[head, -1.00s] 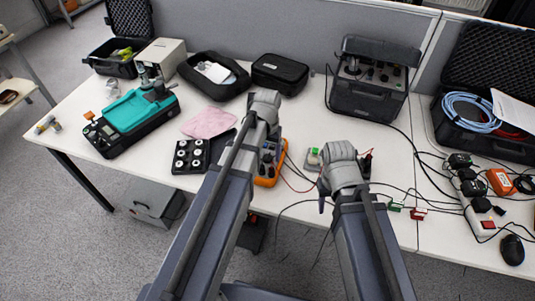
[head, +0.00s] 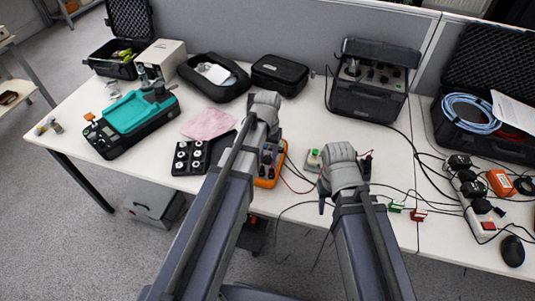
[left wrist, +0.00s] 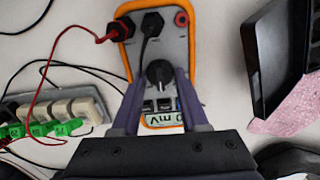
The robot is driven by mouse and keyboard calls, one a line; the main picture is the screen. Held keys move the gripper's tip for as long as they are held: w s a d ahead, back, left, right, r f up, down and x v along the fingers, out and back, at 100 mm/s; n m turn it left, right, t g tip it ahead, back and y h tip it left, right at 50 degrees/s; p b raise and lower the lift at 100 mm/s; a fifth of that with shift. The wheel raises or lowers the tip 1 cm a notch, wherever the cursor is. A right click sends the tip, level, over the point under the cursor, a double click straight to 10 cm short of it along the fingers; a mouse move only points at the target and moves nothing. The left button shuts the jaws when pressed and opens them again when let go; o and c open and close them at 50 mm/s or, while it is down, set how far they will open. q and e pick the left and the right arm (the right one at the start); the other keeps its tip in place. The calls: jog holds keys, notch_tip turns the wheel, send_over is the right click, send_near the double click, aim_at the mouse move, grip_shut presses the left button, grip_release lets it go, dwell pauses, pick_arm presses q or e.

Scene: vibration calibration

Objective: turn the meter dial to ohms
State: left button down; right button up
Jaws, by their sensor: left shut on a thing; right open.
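The meter (head: 268,181) has an orange rim and a grey face, and lies on the white table, partly behind my left arm. In the left wrist view the meter (left wrist: 178,50) shows its black round dial (left wrist: 160,72) between the fingers of my left gripper (left wrist: 160,84), which is shut on the dial. The dial's pointer setting is too small to read. Part of the display (left wrist: 162,120) shows upside down and seems to read mV; the rest is hidden by the gripper. My right gripper (head: 322,192) is open and empty above the table front, its fingers barely visible.
Red and black leads plug into the meter's top. A black tray (head: 191,157) and pink cloth (head: 208,123) lie left. Cables and small clips (head: 418,214) spread over the table's right side.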

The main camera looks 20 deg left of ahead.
aim_at(268, 156)
pick_arm(q)
jog(key=m, duration=0.4)
jog(key=shift+m, duration=1.6)
jog(key=shift+c, duration=2.1)
grip_release()
notch_tip(268, 156, up, 8)
jog(key=p, duration=0.8)
jog(key=shift+f, duration=0.1)
pick_arm(e)
notch_tip(268, 156, up, 8)
